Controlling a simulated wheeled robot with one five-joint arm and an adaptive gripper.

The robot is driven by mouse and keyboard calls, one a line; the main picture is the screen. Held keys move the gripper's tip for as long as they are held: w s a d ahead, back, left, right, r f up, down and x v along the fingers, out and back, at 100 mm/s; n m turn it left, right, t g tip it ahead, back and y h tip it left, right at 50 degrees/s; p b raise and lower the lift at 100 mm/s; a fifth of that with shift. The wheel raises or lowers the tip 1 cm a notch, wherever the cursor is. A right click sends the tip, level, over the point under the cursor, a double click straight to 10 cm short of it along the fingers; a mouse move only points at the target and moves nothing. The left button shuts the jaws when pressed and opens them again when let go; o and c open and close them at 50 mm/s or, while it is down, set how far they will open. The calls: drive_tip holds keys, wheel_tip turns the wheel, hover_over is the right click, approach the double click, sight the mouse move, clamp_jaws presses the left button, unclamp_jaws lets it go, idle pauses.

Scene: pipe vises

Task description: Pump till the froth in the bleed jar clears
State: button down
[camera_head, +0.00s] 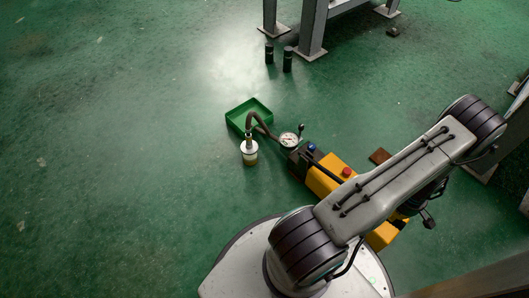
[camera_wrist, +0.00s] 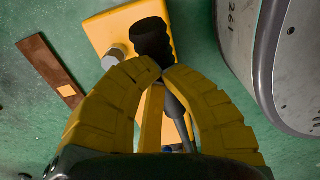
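The bleed jar (camera_head: 249,153) stands upright on the green floor, whitish above and yellowish at the bottom; its froth is too small to judge. A dark hose (camera_head: 259,122) arches from its top towards the pump. The yellow pump (camera_head: 322,181) has a round gauge (camera_head: 289,140), a blue knob and a red knob (camera_head: 347,172). In the wrist view, the black pump handle (camera_wrist: 151,40) runs between the yellow fingertips of my gripper (camera_wrist: 164,70), which are closed together around its neck. My arm hides the gripper in the head view.
A green tray (camera_head: 234,119) lies behind the jar. Two dark cylinders (camera_head: 287,60) stand near a grey bench leg (camera_head: 312,30). A brown plate (camera_head: 380,156) lies right of the pump, also in the wrist view (camera_wrist: 50,64). The floor at left is clear.

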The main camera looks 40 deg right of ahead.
drive_tip(key=r+p, duration=0.1)
drive_tip(key=r, duration=0.1)
drive_tip(key=w+r+p, duration=0.1)
drive_tip(key=r, duration=0.1)
drive_tip(key=w+r+p, duration=0.1)
drive_tip(key=r+p, duration=0.1)
drive_tip(key=r, duration=0.1)
drive_tip(key=shift+a, duration=0.1)
drive_tip(key=shift+f, duration=0.15)
drive_tip(key=shift+f, duration=0.1)
drive_tip(key=shift+s+f+b, duration=0.3)
drive_tip(key=shift+f+b, duration=0.55)
drive_tip(key=shift+f, duration=0.15)
drive_tip(key=shift+s+f+b, duration=0.25)
drive_tip(key=shift+f+b, duration=0.65)
drive_tip(key=shift+f, duration=0.1)
drive_tip(key=shift+s+f+b, duration=0.3)
drive_tip(key=shift+f+b, duration=0.55)
drive_tip(key=shift+f, duration=0.15)
drive_tip(key=shift+s+f+b, duration=0.25)
drive_tip(key=shift+f+b, duration=0.7)
drive_tip(key=shift+f, duration=0.2)
drive_tip(key=shift+s+f+b, duration=0.25)
drive_tip(key=shift+f+b, duration=0.65)
drive_tip(key=shift+f, duration=0.25)
drive_tip(key=shift+f, duration=0.15)
